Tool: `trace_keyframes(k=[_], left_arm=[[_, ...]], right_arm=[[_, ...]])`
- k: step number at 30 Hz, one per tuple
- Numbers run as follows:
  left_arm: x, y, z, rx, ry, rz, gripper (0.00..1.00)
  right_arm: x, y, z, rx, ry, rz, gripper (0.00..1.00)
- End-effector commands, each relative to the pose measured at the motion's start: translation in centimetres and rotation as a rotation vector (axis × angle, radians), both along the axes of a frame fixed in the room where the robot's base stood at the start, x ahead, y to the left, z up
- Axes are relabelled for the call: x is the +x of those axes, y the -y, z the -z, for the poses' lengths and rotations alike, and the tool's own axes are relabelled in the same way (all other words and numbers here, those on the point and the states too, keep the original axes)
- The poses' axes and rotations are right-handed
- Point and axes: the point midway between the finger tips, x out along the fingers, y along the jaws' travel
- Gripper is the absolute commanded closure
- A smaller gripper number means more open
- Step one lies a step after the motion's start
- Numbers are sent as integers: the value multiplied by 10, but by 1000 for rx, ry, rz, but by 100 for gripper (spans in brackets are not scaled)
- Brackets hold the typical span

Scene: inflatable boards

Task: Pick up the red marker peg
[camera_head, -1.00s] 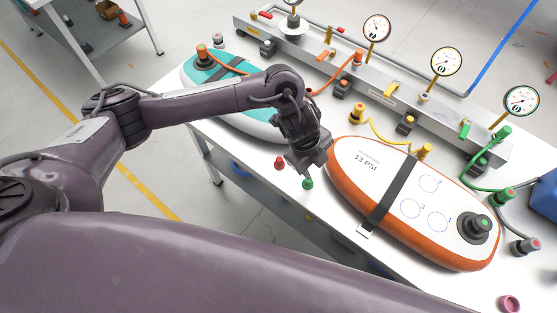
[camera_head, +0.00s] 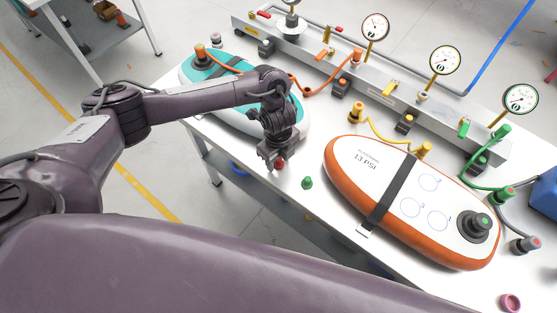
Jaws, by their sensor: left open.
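The red marker peg (camera_head: 280,164) stands on the white table near its front edge. My left gripper (camera_head: 272,161) is open and points down right at the peg, partly covering it from above and the left. I cannot tell whether the fingers touch the peg. The green peg (camera_head: 307,183) stands upright on the table, to the right of and nearer than the red one. My right gripper is not in view.
An orange-rimmed board (camera_head: 340,190) with a black strap lies right of the pegs. A teal board (camera_head: 230,82) lies behind my left arm. A metal manifold (camera_head: 375,88) with gauges and hoses runs along the back. A pink ring (camera_head: 509,303) lies at lower right.

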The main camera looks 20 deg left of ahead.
Motion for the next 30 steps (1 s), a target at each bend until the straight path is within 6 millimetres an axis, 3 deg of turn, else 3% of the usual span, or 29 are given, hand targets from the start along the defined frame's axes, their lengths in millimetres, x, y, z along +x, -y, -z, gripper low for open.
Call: trace_keyframes(k=[7,18,30], left_arm=[[0,0,2,0,1,1,53],[0,0,2,0,0,1,100],[-1,0,4,0,-2,1,100]], right_arm=[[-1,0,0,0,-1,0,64],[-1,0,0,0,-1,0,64],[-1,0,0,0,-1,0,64]])
